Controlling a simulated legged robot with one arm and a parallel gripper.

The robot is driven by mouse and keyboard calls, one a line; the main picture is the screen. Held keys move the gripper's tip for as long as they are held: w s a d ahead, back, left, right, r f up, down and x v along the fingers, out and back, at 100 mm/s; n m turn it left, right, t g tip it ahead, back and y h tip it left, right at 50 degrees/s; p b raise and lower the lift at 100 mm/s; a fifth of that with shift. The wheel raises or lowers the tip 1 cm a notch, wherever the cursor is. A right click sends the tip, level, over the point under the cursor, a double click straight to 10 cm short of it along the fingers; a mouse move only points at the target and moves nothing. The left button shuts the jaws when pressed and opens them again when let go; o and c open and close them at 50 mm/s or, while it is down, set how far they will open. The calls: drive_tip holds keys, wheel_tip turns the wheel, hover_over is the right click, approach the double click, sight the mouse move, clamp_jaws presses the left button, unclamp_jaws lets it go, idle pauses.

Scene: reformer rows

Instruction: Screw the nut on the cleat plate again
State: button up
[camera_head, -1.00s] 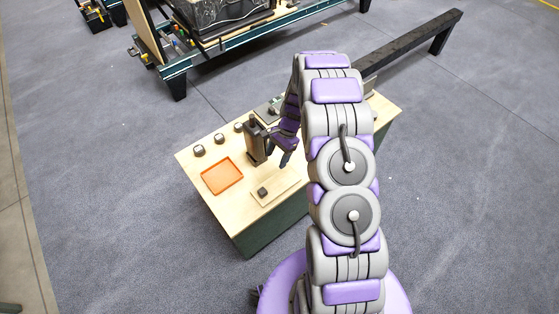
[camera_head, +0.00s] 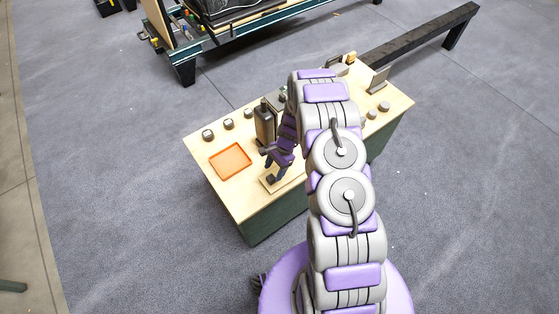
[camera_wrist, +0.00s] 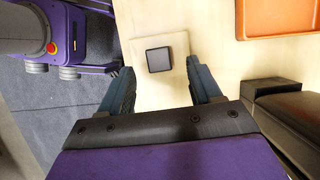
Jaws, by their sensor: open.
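A small dark square piece (camera_wrist: 158,60) lies on a pale wooden plate (camera_head: 291,181) on the bench; I cannot tell whether it is the nut or part of the cleat. In the wrist view it sits between the two spread fingertips of my gripper (camera_wrist: 159,68), with pale wood showing on both sides. In the head view my gripper (camera_head: 272,172) points down close over the plate and partly hides the piece. My gripper is open and holds nothing. No thread or stud can be made out.
An orange tray (camera_head: 230,161) lies left of the plate. A tall dark block (camera_head: 265,124) stands behind my gripper. Several small round pieces (camera_head: 208,135) line the far left edge. A dark beam (camera_head: 420,37) extends beyond the wooden-topped bench (camera_head: 222,191).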

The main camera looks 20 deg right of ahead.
sight(272, 177)
drive_tip(key=x, duration=0.3)
drive_tip(key=shift+d+f+b, duration=0.15)
drive_tip(key=shift+f+b, duration=0.15)
drive_tip(key=shift+f, duration=0.3)
drive_tip(key=shift+s+a, duration=0.1)
drive_tip(key=shift+a, duration=0.15)
drive_tip(key=c, duration=1.1)
drive_tip(key=shift+s+m+t+p, duration=0.1)
drive_tip(key=shift+m+t+p, duration=0.25)
drive_tip(key=shift+m, duration=0.45)
drive_tip(key=shift+c, duration=0.2)
drive_tip(key=m+t+b, duration=0.1)
drive_tip(key=m, duration=0.2)
drive_tip(key=shift+f, duration=0.15)
drive_tip(key=m+t+b, duration=0.1)
drive_tip(key=m+b, duration=0.1)
drive_tip(key=m, duration=0.1)
drive_tip(key=shift+s+m+t, duration=0.1)
drive_tip(key=shift+m+t, duration=0.15)
drive_tip(key=shift+m, duration=0.45)
